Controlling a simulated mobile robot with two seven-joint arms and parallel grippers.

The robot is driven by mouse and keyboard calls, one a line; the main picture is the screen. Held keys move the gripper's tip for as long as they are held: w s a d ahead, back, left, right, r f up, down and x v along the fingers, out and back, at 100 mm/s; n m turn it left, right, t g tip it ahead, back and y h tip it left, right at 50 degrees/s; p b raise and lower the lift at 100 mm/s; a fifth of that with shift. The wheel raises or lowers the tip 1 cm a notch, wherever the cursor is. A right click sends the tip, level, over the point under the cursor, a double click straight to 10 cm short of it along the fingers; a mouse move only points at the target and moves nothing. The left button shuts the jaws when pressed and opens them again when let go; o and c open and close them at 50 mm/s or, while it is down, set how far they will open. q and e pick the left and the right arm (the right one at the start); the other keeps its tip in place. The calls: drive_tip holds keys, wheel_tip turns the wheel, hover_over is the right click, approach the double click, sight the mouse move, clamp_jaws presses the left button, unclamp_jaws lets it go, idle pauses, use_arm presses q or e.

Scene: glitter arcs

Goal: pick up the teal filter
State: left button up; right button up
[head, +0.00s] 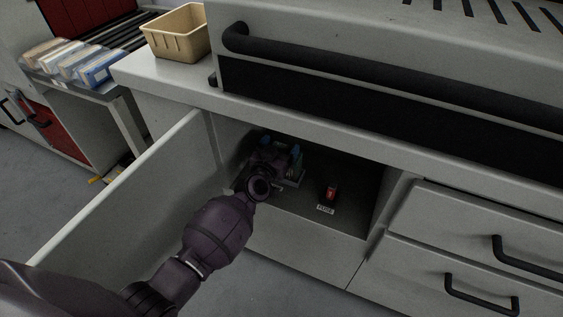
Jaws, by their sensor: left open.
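The teal filter (296,153) is at the back left inside the open cabinet compartment. Only small blue-teal parts of it show around my left gripper, which hides the rest. My left gripper (279,152) reaches into the compartment from the front left and is open, right in front of the filter. I cannot tell whether its fingers touch the filter. My right gripper is not in view.
The open cabinet door (130,195) stands to the left of my arm. A small red object (331,191) sits behind a label reading FUSE (325,210) on the compartment floor. A tan bin (178,36) stands on the counter. Closed drawers (480,225) are at right.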

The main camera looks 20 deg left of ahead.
use_arm(q)
drive_tip(key=c, duration=1.1)
drive_tip(key=shift+c, duration=1.3)
drive_tip(key=shift+r, duration=0.15)
